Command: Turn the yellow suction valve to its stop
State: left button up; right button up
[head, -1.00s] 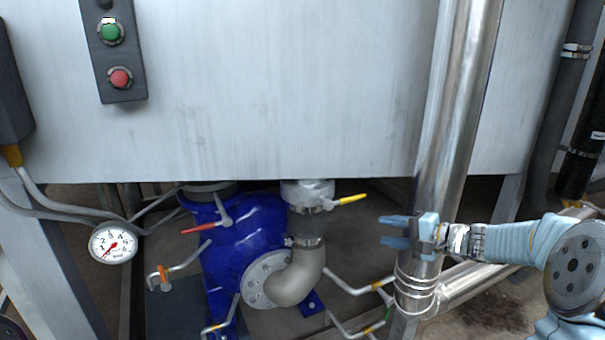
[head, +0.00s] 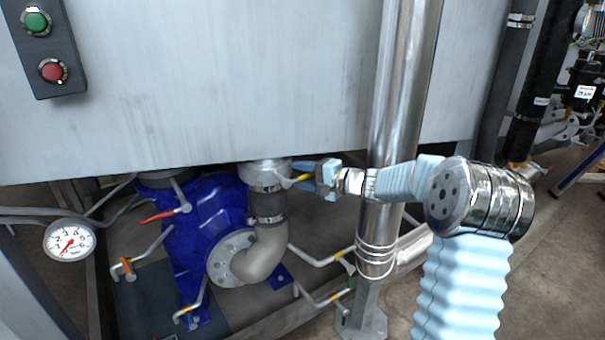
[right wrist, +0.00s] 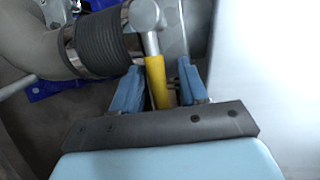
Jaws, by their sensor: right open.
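The yellow suction valve handle (head: 302,178) sticks out to the right from the grey valve body under the steel panel in the head view. My right gripper (head: 308,178) is at the handle, with its blue fingers either side of it. In the right wrist view the yellow handle (right wrist: 157,80) lies between the two open blue fingers (right wrist: 160,85), with a gap visible on its right side. Whether a finger touches it on the left I cannot tell. The handle's far end is hidden by the gripper's dark palm edge. My left gripper is not in view.
A vertical steel pipe (head: 399,90) stands beside my right wrist. The blue pump (head: 205,225) and grey elbow pipe (head: 265,255) lie below left. A red lever (head: 158,217), a pressure gauge (head: 70,240) and a control box (head: 45,50) are further left.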

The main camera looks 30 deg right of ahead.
jog(key=shift+w, duration=0.1)
grip_shut()
dwell(0.4)
